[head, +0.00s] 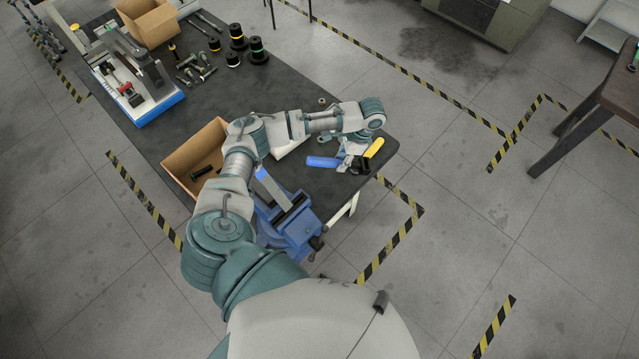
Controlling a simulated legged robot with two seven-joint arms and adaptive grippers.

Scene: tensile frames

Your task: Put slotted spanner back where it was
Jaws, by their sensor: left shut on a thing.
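My left gripper (354,164) is low over the right end of the dark table (290,90), pointing down from the wrist. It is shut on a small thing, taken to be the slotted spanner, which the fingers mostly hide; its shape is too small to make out. A blue-handled tool (322,161) lies just left of the fingers, and a yellow handle (375,147) shows just right of them. I cannot tell whether either touches the gripper. My right gripper is not in view.
A blue vise (290,222) stands at the table's near edge, close to my forearm. An open cardboard box (178,165) holds a dark bolt, partly behind my arm. Black spools (258,52), loose bolts, a blue-based device (152,108) and another box (150,22) stand farther left.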

